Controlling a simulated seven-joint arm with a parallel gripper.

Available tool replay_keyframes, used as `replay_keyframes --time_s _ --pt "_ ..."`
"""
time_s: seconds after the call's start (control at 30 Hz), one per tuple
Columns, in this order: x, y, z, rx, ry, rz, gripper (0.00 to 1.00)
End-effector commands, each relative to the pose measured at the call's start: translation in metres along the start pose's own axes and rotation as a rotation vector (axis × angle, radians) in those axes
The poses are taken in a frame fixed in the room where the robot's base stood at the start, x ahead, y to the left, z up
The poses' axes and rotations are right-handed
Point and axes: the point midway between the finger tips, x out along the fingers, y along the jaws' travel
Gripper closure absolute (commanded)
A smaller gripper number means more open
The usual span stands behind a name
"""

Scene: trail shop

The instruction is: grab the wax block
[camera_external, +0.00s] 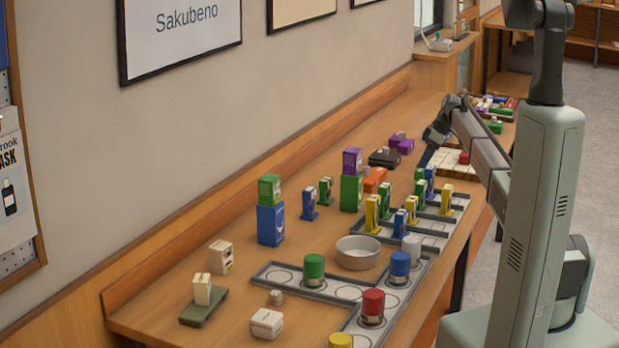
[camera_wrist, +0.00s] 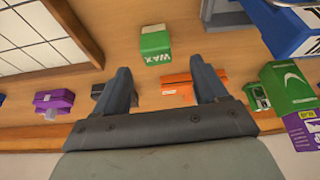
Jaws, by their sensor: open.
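The wax block (camera_wrist: 155,46) is a small green and white block with "WAX" printed on it, upside down in the wrist view. It lies on the wooden table, beyond and roughly between my fingertips in that view. My gripper (camera_wrist: 161,66) is open, with its two dark fingers spread apart and nothing between them. In the external view my gripper (camera_external: 430,150) hangs over the far part of the table, near the black and purple items. I cannot pick out the wax block in the external view.
An orange item (camera_wrist: 178,90), a black item (camera_wrist: 97,91) and a purple item (camera_wrist: 53,102) lie near my fingers. A green box (camera_wrist: 288,88) stands at right, by a purple box (camera_wrist: 303,130). A tray of white tiles (camera_wrist: 45,38) is at upper left.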

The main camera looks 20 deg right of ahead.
Motion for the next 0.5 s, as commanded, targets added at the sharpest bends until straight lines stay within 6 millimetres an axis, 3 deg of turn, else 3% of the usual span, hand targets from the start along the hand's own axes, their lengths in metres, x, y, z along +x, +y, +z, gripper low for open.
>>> replay_keyframes --time_s 0.1,0.5 --pt "0.018 0.001 0.0 0.001 0.0 0.0 0.28" --pt "0.046 0.003 0.0 0.001 0.0 0.0 0.28"
